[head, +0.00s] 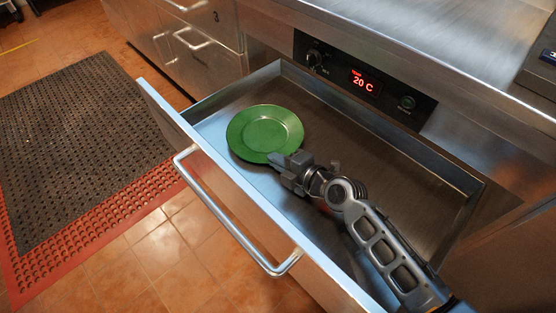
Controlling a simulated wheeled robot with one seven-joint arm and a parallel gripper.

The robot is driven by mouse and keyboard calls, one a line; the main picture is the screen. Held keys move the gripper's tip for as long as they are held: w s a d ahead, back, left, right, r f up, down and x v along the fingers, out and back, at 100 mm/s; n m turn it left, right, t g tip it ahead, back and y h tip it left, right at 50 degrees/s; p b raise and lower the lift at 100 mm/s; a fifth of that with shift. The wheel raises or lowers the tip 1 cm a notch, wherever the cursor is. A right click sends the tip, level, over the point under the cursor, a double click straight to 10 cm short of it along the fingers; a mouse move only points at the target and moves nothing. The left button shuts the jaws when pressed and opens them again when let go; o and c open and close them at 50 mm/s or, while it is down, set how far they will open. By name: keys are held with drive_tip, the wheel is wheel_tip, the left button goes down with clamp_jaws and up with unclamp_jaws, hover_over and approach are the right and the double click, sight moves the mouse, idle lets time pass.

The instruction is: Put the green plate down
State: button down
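The green plate (265,130) is in the left part of the open drawer (362,160). It looks about level and close to the drawer floor, but I cannot tell whether it rests on it. My gripper (276,160) is at the plate's near right rim, and its fingertips overlap the rim in the head view. I cannot see whether the fingers are closed on the rim or only beside it. The rest of the drawer floor around my arm is bare metal.
The drawer's front wall and handle (232,226) lie on the near side. A control panel (364,82) showing 20 C is above the drawer, under the steel counter (450,45). Black and red mats (75,150) lie on the tiled floor at left.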

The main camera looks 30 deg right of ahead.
drive_tip(key=shift+f, duration=0.1)
drive_tip(key=c, duration=1.6)
unclamp_jaws()
drive_tip(key=shift+r, duration=0.2)
drive_tip(key=v, duration=1.2)
drive_tip(key=shift+f+p, duration=0.15)
drive_tip(key=shift+p, duration=0.25)
